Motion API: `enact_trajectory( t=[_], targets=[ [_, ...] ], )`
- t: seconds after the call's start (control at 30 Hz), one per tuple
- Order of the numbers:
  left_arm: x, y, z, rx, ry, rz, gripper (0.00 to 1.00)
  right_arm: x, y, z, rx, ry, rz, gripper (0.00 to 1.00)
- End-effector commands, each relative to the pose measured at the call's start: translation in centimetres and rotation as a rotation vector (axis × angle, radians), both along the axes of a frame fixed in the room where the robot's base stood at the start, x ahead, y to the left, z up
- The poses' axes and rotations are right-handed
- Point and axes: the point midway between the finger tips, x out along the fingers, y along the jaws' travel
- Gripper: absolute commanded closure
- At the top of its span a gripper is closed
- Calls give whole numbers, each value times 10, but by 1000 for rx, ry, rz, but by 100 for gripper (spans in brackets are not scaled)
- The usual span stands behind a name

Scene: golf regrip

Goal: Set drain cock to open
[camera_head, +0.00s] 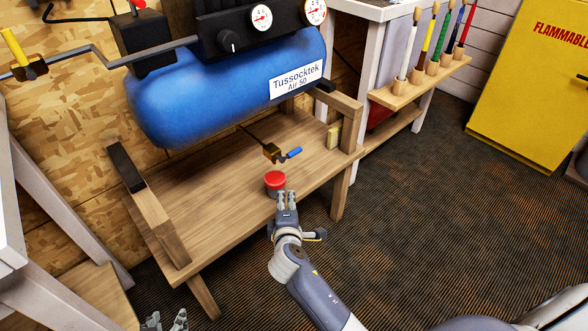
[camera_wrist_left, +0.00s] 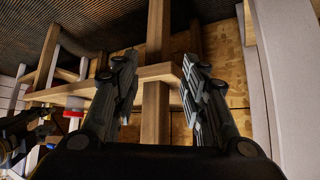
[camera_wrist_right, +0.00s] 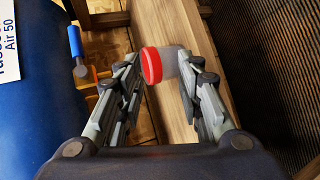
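The drain cock is a small brass valve (camera_head: 272,153) with a blue lever (camera_head: 291,153), on a thin dark pipe below the blue compressor tank. The lever points right and slightly up in the head view. In the right wrist view the blue lever (camera_wrist_right: 74,42) is at the upper left, outside the fingers. My right gripper (camera_head: 287,197) is open, below the valve in the head view and not touching it. A red-lidded jar (camera_wrist_right: 152,65) shows between its fingertips; contact is unclear. My left gripper (camera_head: 166,322) is open and empty at the bottom edge, also seen in its wrist view (camera_wrist_left: 158,72).
The blue tank (camera_head: 190,98) stands over a wooden bench (camera_head: 215,185) with raised side rails. The red-lidded jar (camera_head: 275,181) stands near the bench's front edge. A rack (camera_head: 420,84) holds golf grips. Floor at right is clear.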

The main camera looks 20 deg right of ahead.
Motion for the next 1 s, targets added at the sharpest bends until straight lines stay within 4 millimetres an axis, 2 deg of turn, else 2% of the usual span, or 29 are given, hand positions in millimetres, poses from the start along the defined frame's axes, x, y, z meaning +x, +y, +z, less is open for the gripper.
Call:
enact_trajectory(
  t=[0.1, 0.2, 0.33, 0.47, 0.67, 1.0],
  targets=[
    [1, 0, 26, -13, -69, 0, 60, 13, -8, 41, -99, -104, -29, 66],
    [-1, 0, 47, -20, -106, 0, 60, 15, -14, 70, -155, -156, -53, 66],
    [-2, 0, 63, -25, -130, -1, 60, 16, -19, 90, -191, -188, -73, 66],
    [2, -2, 71, -33, -163, -3, 60, 22, -23, 93, -198, -193, -77, 66],
    [22, -11, 91, -65, -299, -12, 60, 48, -35, 88, -198, -193, -77, 66],
    [49, -25, 147, -137, -595, -30, 60, 94, -56, 80, -197, -192, -76, 66]
  ],
)
